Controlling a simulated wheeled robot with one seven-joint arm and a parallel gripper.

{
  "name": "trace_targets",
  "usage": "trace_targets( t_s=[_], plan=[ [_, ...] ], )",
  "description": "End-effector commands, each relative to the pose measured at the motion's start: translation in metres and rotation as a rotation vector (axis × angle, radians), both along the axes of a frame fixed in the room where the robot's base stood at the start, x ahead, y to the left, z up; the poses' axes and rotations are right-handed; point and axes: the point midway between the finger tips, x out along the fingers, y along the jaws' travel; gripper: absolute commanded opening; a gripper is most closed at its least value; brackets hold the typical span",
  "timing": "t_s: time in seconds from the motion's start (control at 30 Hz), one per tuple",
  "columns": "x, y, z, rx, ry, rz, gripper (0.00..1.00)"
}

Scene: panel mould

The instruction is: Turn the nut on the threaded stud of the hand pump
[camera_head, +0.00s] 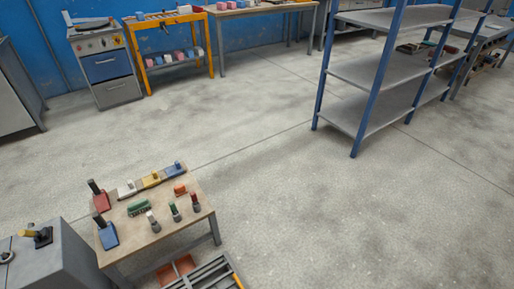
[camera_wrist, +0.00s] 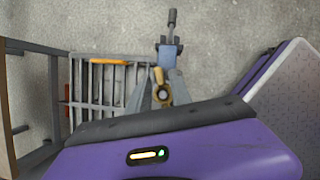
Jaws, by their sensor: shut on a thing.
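In the wrist view the hand pump (camera_wrist: 168,50) shows as a blue and grey body with a dark rod pointing up in the picture. A brass-coloured nut (camera_wrist: 158,76) sits below it, around a pale round centre that looks like the stud's end. My gripper (camera_wrist: 162,91) is shut on the nut, with one grey finger on either side. The fingers hide the nut's sides, and the thread cannot be made out. The head view shows neither my gripper nor the pump.
A barred grey rack (camera_wrist: 105,92) lies left of my gripper, and a wooden table edge (camera_wrist: 8,125) is at far left. In the head view a small table (camera_head: 160,222) carries several handled tools. Open floor (camera_head: 340,215) lies right of it; blue shelving (camera_head: 375,72) stands behind.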

Motion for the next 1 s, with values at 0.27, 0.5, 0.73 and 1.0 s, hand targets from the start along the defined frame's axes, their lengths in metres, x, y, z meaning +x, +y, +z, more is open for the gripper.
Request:
trace_targets(
  t_s=[0.27, 0.5, 0.73, 1.0],
  plan=[
    [-0.0016, -0.0008, -0.0006, 0.0, 0.002, -0.07, 0.0],
    [-0.002, -0.0014, 0.0008, -0.001, 0.004, -0.145, 0.0],
    [-0.0047, -0.0035, 0.0, -0.002, 0.003, -0.352, 0.0],
    [-0.0057, -0.004, -0.0008, -0.002, 0.003, -0.37, 0.0]
  ],
)
